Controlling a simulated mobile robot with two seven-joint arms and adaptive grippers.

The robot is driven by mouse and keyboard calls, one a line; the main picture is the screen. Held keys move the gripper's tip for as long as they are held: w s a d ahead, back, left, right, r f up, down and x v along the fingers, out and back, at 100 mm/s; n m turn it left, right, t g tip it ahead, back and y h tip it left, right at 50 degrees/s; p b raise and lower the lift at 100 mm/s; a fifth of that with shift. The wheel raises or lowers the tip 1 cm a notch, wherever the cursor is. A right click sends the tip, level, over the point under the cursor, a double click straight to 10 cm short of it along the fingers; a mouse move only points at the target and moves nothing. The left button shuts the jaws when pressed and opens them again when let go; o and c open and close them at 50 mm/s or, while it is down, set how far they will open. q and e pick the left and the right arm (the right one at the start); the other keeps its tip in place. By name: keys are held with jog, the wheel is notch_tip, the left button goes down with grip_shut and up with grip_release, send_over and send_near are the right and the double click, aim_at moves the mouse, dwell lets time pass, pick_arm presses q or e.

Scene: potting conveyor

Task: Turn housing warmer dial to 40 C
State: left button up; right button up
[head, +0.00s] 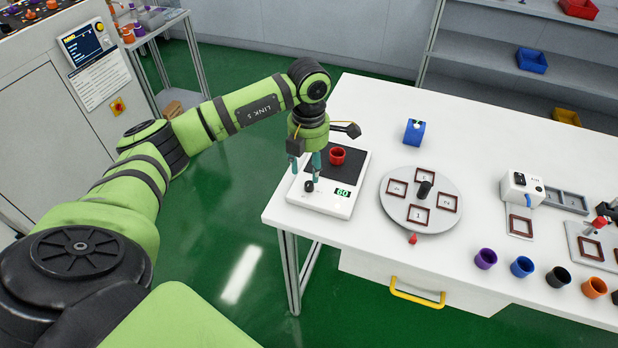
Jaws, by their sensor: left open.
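The housing warmer (318,207) is a white box at the left end of the table, with a black top plate and a green display (343,193) that appears to read 60. Its small black dial (309,187) is on the front part, left of the display. A red cup-shaped housing (337,156) stands on the black plate. My left gripper (304,168) points down just above the dial, its teal fingers open and apart with nothing seen between them. I cannot tell whether the fingers touch anything. My right gripper is not in view.
Right of the warmer is a round grey turntable (439,214) with several framed squares. A blue block (414,132) stands behind it. Several coloured cups, including a purple one (486,259), line the front right edge. The white table (310,250) has a yellow drawer handle (417,298) below.

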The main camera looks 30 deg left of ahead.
aim_at(309, 183)
pick_arm(q)
jog(key=shift+f+p, duration=0.65)
jog(key=shift+f, duration=2.05)
jog(key=shift+d, duration=0.1)
grip_shut()
